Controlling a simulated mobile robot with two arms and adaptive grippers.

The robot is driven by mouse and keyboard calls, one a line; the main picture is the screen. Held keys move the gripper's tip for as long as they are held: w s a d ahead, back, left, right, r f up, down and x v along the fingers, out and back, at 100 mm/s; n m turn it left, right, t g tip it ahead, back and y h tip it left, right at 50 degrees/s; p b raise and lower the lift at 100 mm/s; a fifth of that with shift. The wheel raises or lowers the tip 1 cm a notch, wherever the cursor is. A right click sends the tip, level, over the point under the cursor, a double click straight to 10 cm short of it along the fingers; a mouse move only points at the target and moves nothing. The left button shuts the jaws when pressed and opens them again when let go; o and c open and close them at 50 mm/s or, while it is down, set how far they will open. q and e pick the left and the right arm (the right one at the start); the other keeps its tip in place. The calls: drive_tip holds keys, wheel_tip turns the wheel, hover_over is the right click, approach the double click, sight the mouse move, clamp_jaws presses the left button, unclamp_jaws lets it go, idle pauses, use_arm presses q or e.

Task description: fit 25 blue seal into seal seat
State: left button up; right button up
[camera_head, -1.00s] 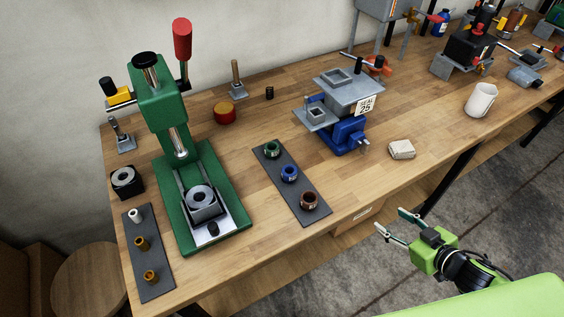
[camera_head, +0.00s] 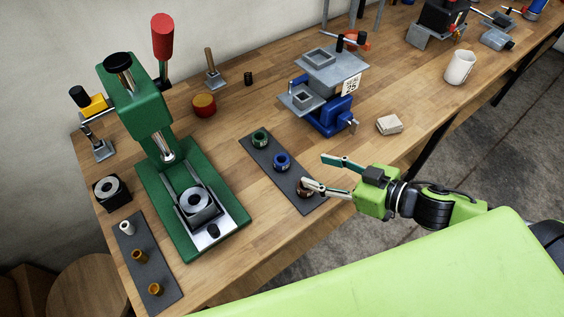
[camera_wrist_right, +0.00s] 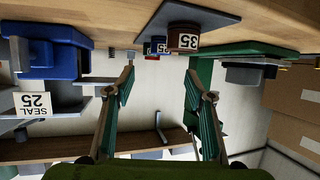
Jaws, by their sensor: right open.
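The blue seal (camera_head: 281,161) stands on a dark mat (camera_head: 263,158) between a green seal (camera_head: 260,138) and a brown one (camera_head: 303,193). It also shows in the right wrist view, upside down and partly hidden behind the brown seal (camera_wrist_right: 182,40) labelled 35. My left gripper is out of view.
A green press (camera_head: 151,115) with a red-handled lever stands left of the mat. A white block (camera_head: 389,124) and a mug (camera_head: 460,67) sit right of the fixture. Bare bench lies between the mat and the fixture.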

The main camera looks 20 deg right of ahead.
sight(284, 160)
drive_tip(key=x, duration=0.3)
drive_tip(key=shift+r, duration=0.1)
drive_tip(key=shift+w+a, duration=0.35)
drive_tip(key=shift+w, duration=0.15)
drive_tip(key=shift+w+a+f, duration=0.45)
drive_tip(key=shift+w+f, duration=0.15)
drive_tip(key=shift+w+a+p, duration=0.35)
drive_tip(key=shift+w+p, duration=0.1)
drive_tip(key=shift+p, duration=0.2)
drive_tip(key=p+x, duration=0.1)
drive_tip(key=x, duration=0.2)
drive_tip(key=shift+f, duration=0.1)
drive_tip(key=shift+w+a+f, duration=0.3)
drive_tip(key=shift+w+a, duration=0.05)
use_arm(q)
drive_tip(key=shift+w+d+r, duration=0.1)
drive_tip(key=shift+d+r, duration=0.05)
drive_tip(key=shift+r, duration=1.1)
use_arm(e)
drive_tip(key=c, duration=1)
